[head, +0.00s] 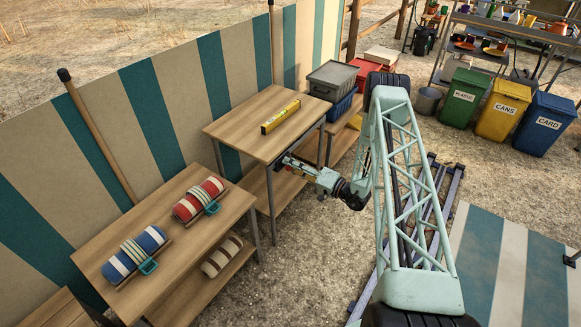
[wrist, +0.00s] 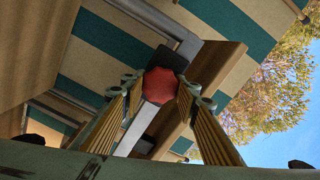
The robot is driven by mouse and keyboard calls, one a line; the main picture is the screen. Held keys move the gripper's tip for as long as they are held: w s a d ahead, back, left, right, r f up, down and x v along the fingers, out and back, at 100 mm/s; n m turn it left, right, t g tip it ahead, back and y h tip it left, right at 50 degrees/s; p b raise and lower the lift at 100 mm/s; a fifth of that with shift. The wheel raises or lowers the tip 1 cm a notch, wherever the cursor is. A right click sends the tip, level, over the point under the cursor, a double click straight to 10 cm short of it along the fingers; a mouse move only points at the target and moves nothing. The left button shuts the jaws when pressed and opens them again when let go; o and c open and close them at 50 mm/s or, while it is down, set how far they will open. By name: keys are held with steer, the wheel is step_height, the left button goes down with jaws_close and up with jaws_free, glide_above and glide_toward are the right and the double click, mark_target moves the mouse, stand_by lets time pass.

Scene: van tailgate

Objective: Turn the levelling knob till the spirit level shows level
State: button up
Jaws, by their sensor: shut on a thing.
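The yellow spirit level (head: 280,117) lies on the top of a wooden table (head: 243,126); its bubble is too small to read. The levelling knob (wrist: 160,86) is red and many-sided, and sits in front of a dark block by a metal table leg in the wrist view. My gripper (wrist: 159,82) has one finger on each side of the knob and is shut on it. The knob cannot be made out clearly there.
A lower table (head: 117,232) with rolled striped cloths stands at the left front. A striped windbreak (head: 165,88) runs behind both tables. Crates (head: 333,78) stand close behind the level's table. Bins (head: 502,108) stand at the back right. Open ground lies right of the table.

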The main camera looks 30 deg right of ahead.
steer(key=shift+n, duration=0.6)
steer(key=o, duration=0.8)
steer(key=shift+o, duration=0.2)
steer(key=shift+s+d, duration=0.1)
steer(key=shift+s, duration=0.05)
steer(key=v, duration=1.1)
steer(key=shift+s, duration=0.3)
steer(key=shift+d, duration=0.15)
